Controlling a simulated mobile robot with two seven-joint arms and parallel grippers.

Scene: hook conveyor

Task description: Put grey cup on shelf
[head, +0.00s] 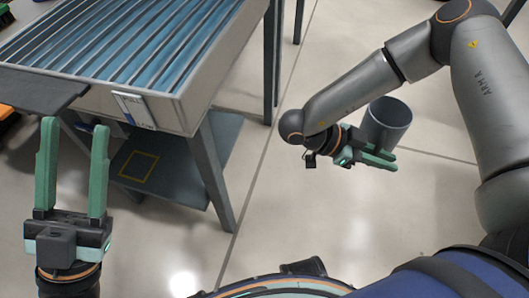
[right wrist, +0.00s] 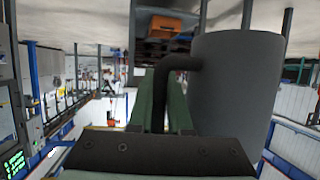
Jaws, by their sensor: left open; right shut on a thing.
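The grey cup (head: 388,120) is held in the air at the right in the head view, over the floor, roughly upright with its open top showing. My right gripper (head: 378,158) is shut on its handle. In the right wrist view the cup (right wrist: 238,95) fills the right side, and its dark handle (right wrist: 162,85) runs down between the green fingers. The blue-grey shelf (head: 185,155) sits low under the roller conveyor, with a yellow square outline (head: 138,166) on it and nothing standing on its visible part. My left gripper (head: 75,128) is open and empty, in front of the conveyor's left end.
The roller conveyor (head: 120,45) stands above the shelf at the left, with a label (head: 133,108) on its side. A table leg (head: 215,175) stands at the shelf's right. A dark panel (head: 40,90) juts out at the far left. The floor between shelf and cup is clear.

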